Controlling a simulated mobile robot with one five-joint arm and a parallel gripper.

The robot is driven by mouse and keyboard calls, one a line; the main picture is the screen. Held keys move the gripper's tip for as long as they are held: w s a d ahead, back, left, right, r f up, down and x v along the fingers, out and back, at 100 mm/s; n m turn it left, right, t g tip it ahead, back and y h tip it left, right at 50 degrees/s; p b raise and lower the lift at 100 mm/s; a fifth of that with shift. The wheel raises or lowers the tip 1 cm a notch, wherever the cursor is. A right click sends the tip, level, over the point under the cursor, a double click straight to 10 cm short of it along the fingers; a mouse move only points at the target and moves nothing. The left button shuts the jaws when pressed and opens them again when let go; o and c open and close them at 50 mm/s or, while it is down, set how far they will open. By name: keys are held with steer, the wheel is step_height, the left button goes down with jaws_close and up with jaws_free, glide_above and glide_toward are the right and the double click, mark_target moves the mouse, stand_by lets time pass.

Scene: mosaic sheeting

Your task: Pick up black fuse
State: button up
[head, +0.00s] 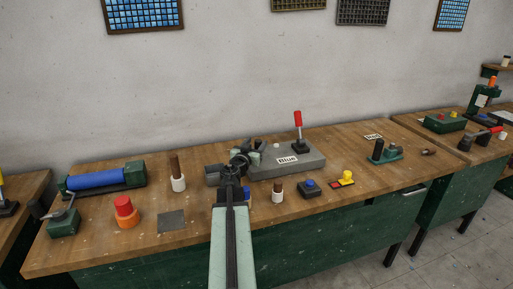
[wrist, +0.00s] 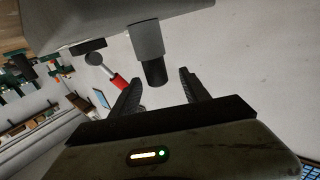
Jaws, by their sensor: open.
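The black fuse (wrist: 155,73) shows in the wrist view as a short dark cylinder on the end of a wider grey cylinder (wrist: 147,38). My gripper (wrist: 160,82) is open, with one finger on each side of the fuse's dark end in the picture. I see no contact, and I cannot tell the depth between them. In the head view my gripper (head: 241,156) is over the bench, just left of the grey block with the "Blue" label (head: 300,163). I cannot make out the fuse there; my arm may hide it.
A red lever (head: 298,118) rises from the grey block.

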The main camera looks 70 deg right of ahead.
steer(key=d, duration=0.5)
steer(key=shift+s+d, duration=0.1)
steer(key=shift+s, duration=0.05)
jaws_close()
step_height(320, 180, up, 10)
steer(key=p, duration=1)
